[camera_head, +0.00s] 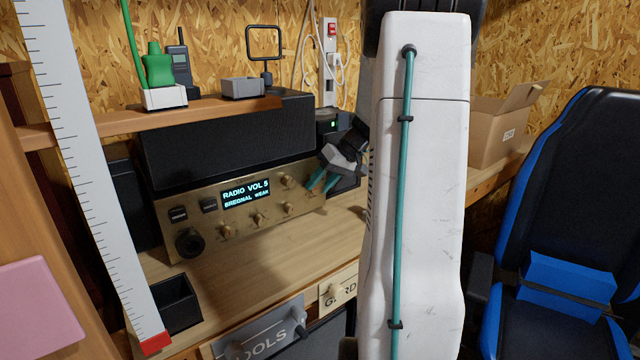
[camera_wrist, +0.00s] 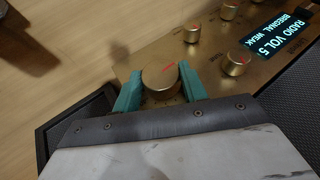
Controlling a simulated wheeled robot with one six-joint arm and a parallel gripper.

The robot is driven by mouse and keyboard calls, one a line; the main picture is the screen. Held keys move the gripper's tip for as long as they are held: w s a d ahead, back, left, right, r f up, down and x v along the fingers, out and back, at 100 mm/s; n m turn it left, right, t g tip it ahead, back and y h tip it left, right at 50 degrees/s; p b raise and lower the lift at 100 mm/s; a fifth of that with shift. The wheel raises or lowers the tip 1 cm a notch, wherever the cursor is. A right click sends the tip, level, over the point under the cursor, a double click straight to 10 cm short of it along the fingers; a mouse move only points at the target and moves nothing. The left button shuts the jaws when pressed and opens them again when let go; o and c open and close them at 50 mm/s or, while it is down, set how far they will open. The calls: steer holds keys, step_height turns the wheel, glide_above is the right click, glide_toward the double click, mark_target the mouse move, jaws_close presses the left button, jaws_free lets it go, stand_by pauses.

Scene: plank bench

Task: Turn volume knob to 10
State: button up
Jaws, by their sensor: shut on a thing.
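A brass-fronted radio (camera_head: 165,228) stands on the bench, and its lit display (camera_head: 246,193) reads "RADIO VOL 5" with a second line, "BREGNAL WEAK". The display also shows at the right of the wrist view (camera_wrist: 286,35). My gripper (camera_head: 323,181) is at the right end of the radio's front. In the wrist view, its teal fingers (camera_wrist: 160,90) are shut on a large brass knob (camera_wrist: 160,77) with a red pointer mark, one finger on each side. In the head view the fingers largely hide this knob.
Smaller brass knobs (camera_wrist: 237,64) sit close to the held knob. A black open box (camera_head: 178,303) stands front left. Bench top in front of the radio is clear.

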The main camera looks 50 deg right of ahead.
steer(key=shift+d+f+m+t+y, duration=0.15)
steer(key=shift+m+t+y, duration=0.2)
steer(key=shift+y, duration=0.75)
steer(key=o, duration=1)
steer(key=shift+s, duration=0.1)
steer(key=shift+c, duration=0.2)
steer(key=v, duration=0.7)
steer(key=shift+s+d+r, duration=0.2)
steer(key=shift+s+d, duration=0.05)
steer(key=shift+d, duration=0.05)
